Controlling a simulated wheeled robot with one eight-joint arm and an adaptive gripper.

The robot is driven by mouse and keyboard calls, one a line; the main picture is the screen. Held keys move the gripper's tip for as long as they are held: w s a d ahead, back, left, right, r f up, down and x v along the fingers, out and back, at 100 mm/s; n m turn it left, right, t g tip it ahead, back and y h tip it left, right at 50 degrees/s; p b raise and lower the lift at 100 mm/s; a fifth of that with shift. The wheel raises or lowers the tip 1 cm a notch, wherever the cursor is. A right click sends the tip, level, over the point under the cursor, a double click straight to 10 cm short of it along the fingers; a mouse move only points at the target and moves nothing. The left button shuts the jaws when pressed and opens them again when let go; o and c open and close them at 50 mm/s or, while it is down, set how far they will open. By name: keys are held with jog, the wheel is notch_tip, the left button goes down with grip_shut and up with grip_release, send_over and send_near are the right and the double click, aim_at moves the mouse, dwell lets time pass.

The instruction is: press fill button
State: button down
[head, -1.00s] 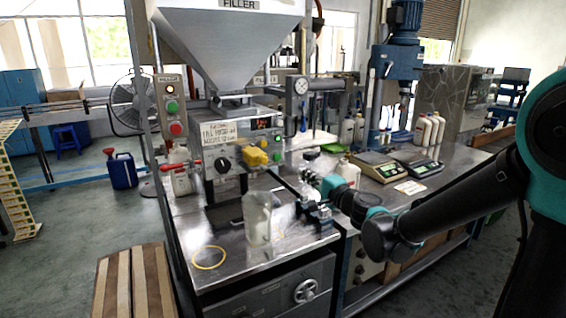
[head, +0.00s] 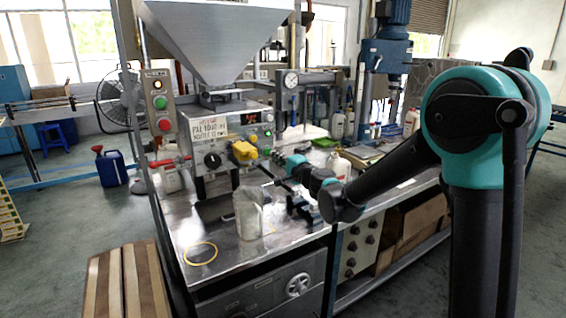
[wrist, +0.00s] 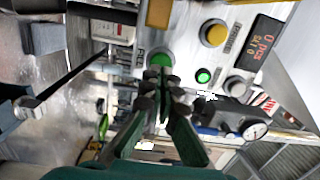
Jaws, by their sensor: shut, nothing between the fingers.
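The filling machine's front panel (head: 227,135), below a metal hopper (head: 215,40), carries a black knob, a yellow part and small buttons. In the wrist view, a green button (wrist: 161,60) with a FILL label lies just beyond my gripper (wrist: 163,82). My fingers are shut, empty and pointed at this button, covering its lower edge. I cannot tell whether they touch it. In the head view, my gripper (head: 282,163) is at the right of the panel, its tips hard to make out. A clear container (head: 249,213) stands on the metal table (head: 215,275).
In the wrist view, a yellow button (wrist: 214,32), a small lit green button (wrist: 203,76) and a red display (wrist: 266,45) sit close to the FILL button. A yellow ring (head: 201,253) lies on the table. A white bottle (head: 339,165) stands behind my wrist.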

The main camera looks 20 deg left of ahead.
jog(key=shift+w+a, duration=0.45)
jog(key=shift+a, duration=0.15)
